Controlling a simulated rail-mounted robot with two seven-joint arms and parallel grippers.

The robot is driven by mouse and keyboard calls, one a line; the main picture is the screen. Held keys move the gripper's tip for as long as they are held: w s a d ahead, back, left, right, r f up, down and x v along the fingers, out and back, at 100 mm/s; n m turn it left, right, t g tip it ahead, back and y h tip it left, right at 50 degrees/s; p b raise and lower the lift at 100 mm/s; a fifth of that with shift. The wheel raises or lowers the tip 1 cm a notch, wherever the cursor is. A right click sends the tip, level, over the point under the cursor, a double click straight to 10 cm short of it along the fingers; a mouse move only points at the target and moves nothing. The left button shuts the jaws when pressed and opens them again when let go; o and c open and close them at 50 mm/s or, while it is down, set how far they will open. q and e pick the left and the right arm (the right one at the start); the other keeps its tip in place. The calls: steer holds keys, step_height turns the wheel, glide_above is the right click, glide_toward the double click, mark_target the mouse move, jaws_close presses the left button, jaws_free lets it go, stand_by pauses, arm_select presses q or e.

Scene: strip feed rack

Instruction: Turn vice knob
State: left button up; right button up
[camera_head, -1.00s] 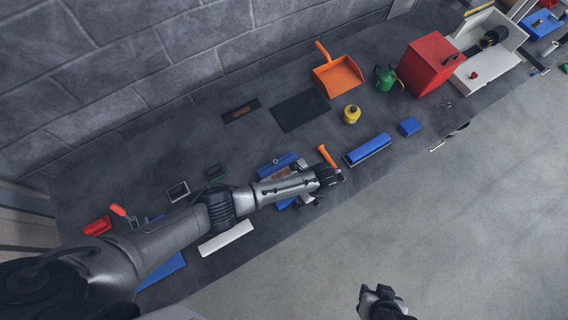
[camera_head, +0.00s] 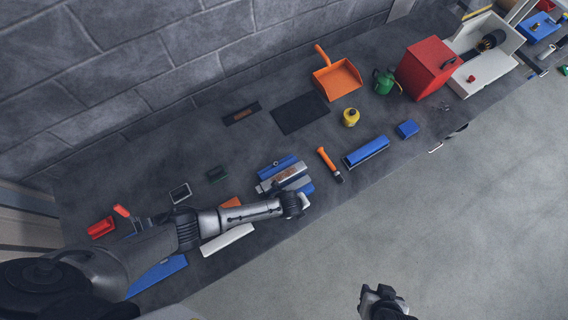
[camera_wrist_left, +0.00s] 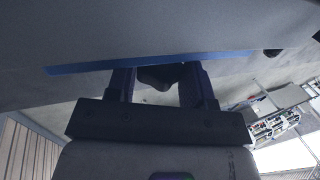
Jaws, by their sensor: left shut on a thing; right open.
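The vice (camera_head: 284,174), with blue parts and a bright metal block, sits on the dark bench in the head view. My left gripper (camera_head: 301,202) is at its front side, towards the bench's front edge. In the left wrist view my left gripper (camera_wrist_left: 158,84) is shut on a dark rounded piece (camera_wrist_left: 158,76), which looks like the vice knob, below a blue edge. In the head view the knob is hidden by the gripper. My right gripper (camera_head: 380,296) is open and empty over the floor at the bottom, away from the bench.
An orange-handled tool (camera_head: 328,162) and a blue bar (camera_head: 367,151) lie right of the vice. A white strip (camera_head: 228,240) lies under my left arm. An orange dustpan (camera_head: 337,78), yellow bottle (camera_head: 350,117) and red box (camera_head: 428,68) stand farther along.

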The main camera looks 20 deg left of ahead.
arm_select(q)
steer(key=v, duration=1.4)
steer(key=shift+a+p, duration=0.1)
steer(key=shift+p, duration=0.3)
steer(key=shift+s+r+n+t+h+p, duration=0.15)
steer(key=shift+s+r+n+p, duration=0.2)
steer(key=shift+s+r+n, duration=0.75)
steer(key=shift+s+r+n+t+h+p, duration=0.15)
steer(key=shift+s+r+n+p, duration=0.25)
steer(key=shift+r+n, duration=1.35)
steer(key=shift+s+r+n+h+p, duration=0.3)
steer(key=shift+s+r+n, duration=0.4)
steer(key=shift+r+n, duration=0.75)
steer(key=shift+f, duration=0.15)
